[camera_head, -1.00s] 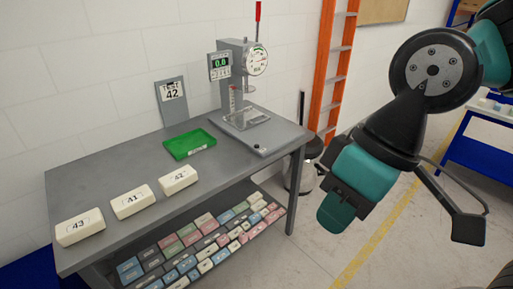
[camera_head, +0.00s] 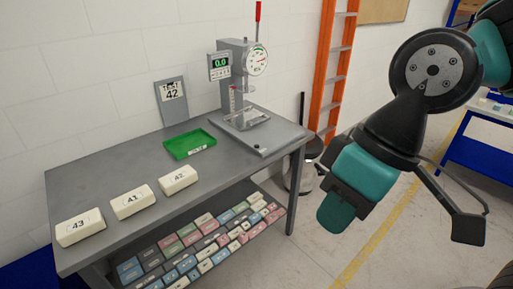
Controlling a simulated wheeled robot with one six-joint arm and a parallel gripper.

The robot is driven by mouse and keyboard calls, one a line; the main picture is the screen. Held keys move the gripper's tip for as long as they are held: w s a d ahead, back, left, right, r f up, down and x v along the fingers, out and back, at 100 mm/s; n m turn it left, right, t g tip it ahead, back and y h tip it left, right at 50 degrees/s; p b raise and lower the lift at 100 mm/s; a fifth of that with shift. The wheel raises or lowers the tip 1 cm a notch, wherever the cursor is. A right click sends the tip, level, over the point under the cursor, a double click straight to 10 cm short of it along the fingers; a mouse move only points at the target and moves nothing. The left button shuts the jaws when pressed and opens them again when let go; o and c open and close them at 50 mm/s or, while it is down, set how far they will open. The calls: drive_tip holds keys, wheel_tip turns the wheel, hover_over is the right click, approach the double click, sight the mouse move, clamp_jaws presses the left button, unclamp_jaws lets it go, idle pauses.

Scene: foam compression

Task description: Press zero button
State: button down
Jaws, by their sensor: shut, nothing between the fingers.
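The force tester (camera_head: 239,85) stands at the back right of the grey table. Its green-lit display panel (camera_head: 219,66) reads 0.0. Small marks sit below the reading, too small to make out a zero button. A round dial (camera_head: 256,61) is to the right of the panel. My gripper (camera_head: 335,212) hangs at the right of the view, in front of the table's right end and well apart from the tester. Its teal fingers look shut, with nothing seen between them.
A green tray (camera_head: 190,144) and a "Test 42" sign (camera_head: 172,103) are left of the tester. White blocks 43 (camera_head: 80,228), 41 (camera_head: 132,202) and 42 (camera_head: 178,180) lie along the front. A bin (camera_head: 308,165) and orange ladder (camera_head: 335,75) stand right of the table.

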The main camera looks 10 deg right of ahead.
drive_tip(key=shift+f, duration=0.1)
wheel_tip(320, 180, down, 11)
drive_tip(key=b, duration=1.1)
drive_tip(key=shift+f, duration=0.1)
